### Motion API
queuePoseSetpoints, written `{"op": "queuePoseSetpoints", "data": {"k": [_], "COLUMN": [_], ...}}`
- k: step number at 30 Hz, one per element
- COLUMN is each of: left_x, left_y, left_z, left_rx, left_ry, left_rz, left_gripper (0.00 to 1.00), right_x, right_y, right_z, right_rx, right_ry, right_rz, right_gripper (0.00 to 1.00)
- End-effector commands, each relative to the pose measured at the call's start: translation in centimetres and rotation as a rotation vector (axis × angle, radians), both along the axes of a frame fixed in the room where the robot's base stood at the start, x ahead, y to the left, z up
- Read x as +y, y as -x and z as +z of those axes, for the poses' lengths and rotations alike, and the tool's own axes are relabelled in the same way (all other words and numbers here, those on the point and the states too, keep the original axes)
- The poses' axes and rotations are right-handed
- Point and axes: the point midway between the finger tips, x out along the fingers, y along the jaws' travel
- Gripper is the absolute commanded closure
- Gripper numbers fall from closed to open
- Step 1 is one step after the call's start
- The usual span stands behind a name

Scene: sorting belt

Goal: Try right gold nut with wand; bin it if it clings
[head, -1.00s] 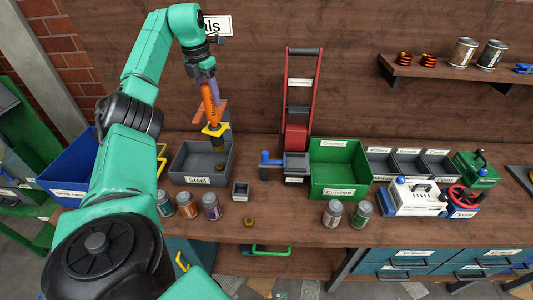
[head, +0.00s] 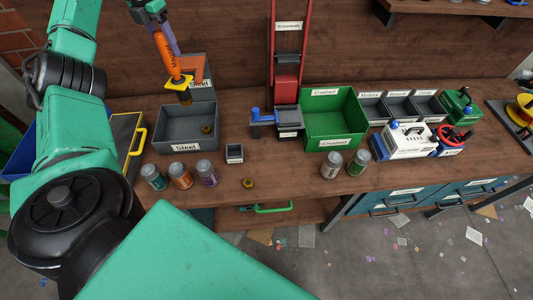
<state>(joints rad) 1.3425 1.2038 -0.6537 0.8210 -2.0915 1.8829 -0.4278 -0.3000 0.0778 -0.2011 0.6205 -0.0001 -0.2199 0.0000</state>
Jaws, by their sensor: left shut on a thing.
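My left gripper (head: 158,24) is shut on the orange wand (head: 166,53), labelled as a magnet. The wand has a yellow guard and a dark tip, tilted over the back left of the grey Steel bin (head: 172,147). The tip is above the bin floor, and I see no nut clearly on it. One gold nut (head: 206,129) lies inside the Steel bin, apart from the tip. Another gold nut (head: 249,183) lies on the bench near its front edge, right of the cans. My right gripper is not in view.
Several cans (head: 180,176) stand along the front edge. A small grey box (head: 234,153) stands right of the Steel bin. The red press (head: 286,92) and green Crushed bin (head: 333,134) are farther right. Bench around the front nut is clear.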

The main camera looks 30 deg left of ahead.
Motion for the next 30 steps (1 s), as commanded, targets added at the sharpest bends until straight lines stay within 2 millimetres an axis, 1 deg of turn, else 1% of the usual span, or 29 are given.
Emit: {"op": "queuePoseSetpoints", "data": {"k": [9, 14, 22, 30], "left_x": [0.0, -0.1, -0.1, -0.1], "left_y": [-0.2, -0.3, -0.5, -0.7], "left_z": [-1.9, -2.9, -4.5, -6.2], "left_rx": [-0.001, 0.0, 0.0, 0.0], "left_ry": [0.0, 0.0, 0.0, 0.0], "left_rz": [-0.001, -0.001, 0.0, 0.0], "left_gripper": [1.0, 1.0, 1.0, 1.0], "right_x": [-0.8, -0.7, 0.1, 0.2], "right_y": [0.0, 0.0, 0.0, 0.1], "right_z": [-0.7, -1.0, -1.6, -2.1], "right_rx": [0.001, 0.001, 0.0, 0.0], "right_ry": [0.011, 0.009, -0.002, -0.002], "right_rz": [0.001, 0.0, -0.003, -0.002], "right_gripper": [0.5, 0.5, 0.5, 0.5]}}
